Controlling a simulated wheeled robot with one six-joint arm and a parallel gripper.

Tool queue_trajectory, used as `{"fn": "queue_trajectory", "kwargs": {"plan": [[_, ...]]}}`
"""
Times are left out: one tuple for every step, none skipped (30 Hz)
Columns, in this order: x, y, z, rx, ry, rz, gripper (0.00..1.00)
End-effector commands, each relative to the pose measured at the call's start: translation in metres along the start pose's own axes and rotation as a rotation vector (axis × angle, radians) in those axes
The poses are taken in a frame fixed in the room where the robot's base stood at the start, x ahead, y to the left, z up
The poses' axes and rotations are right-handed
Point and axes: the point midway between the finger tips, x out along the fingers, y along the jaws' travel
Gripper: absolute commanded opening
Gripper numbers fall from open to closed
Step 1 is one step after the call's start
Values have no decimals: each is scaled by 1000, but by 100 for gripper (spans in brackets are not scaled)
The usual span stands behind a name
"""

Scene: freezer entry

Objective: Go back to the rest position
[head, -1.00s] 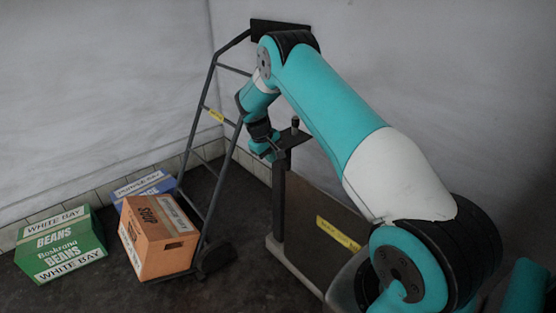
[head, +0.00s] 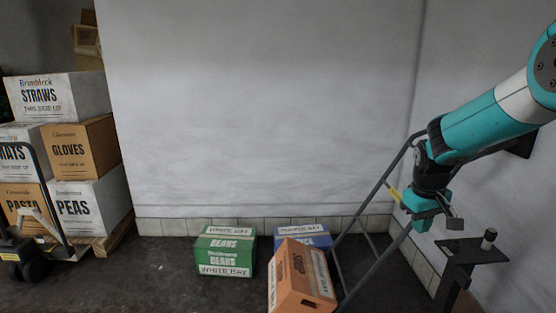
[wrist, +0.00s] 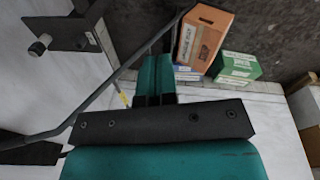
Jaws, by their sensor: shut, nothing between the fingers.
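My gripper (head: 447,215) is at the right of the head view, in front of the grey wall and beside the frame of a hand truck (head: 376,262). It is shut and holds nothing. In the wrist view my gripper (wrist: 154,80) shows as teal fingers close together. A dark metal stand (head: 470,249) with a small knob on its top plate is just below and to the right of my gripper. It also shows at the upper left of the wrist view (wrist: 70,32).
An orange box (head: 300,278) sits at the hand truck's foot. A blue box (head: 303,235) is behind it, and a green box (head: 225,252) stands to the left. Stacked cartons (head: 88,150) are on a pallet at far left. Floor between pallet and green box is clear.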

Motion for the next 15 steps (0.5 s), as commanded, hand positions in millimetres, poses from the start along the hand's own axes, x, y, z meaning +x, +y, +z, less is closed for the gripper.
{"fn": "queue_trajectory", "kwargs": {"plan": [[-40,-26,11,-37,25,-38,0],[-57,-42,19,-58,38,-64,0],[-78,-63,32,-86,52,-99,0],[-93,-78,43,-108,61,-126,0],[-108,-93,55,-129,69,-152,0],[-127,-112,73,-158,79,-189,0],[-140,-126,87,-181,86,-216,0],[-153,-140,102,-202,91,-243,0],[-168,-156,123,-229,96,-277,0],[-178,-168,139,-251,100,-302,0],[-187,-178,155,-270,101,-327,0],[-197,-191,175,-296,102,-357,0],[-203,-199,189,-313,103,-378,0],[-208,-206,202,-328,102,-396,0],[-214,-214,218,-346,101,-418,0]]}}
